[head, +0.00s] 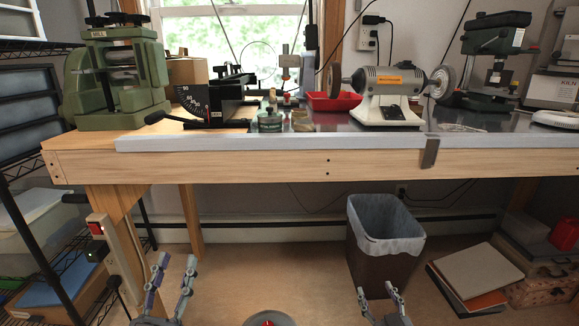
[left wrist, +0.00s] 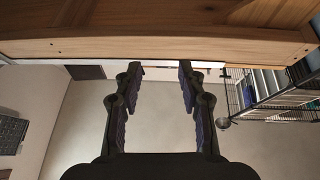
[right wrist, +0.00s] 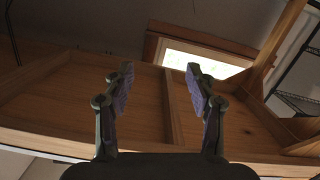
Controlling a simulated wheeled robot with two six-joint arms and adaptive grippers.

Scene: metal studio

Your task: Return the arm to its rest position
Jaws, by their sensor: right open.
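My left gripper (head: 174,262) points upward at the lower left of the head view, below the front edge of the workbench. Its fingers are apart with nothing between them, as the left wrist view (left wrist: 160,68) also shows. My right gripper (head: 376,290) is lower, at the bottom edge of the head view, in front of the waste bin. The right wrist view (right wrist: 160,70) shows its fingers spread and empty, with the underside of the bench beyond. Most of both arms is out of view.
The wooden workbench (head: 245,168) spans the view above both grippers, carrying a bench grinder (head: 385,92) and a green machine (head: 120,75). The lined waste bin (head: 385,265) stands on the floor under it. Wire shelving (head: 55,275) stands at left, books (head: 470,285) at right.

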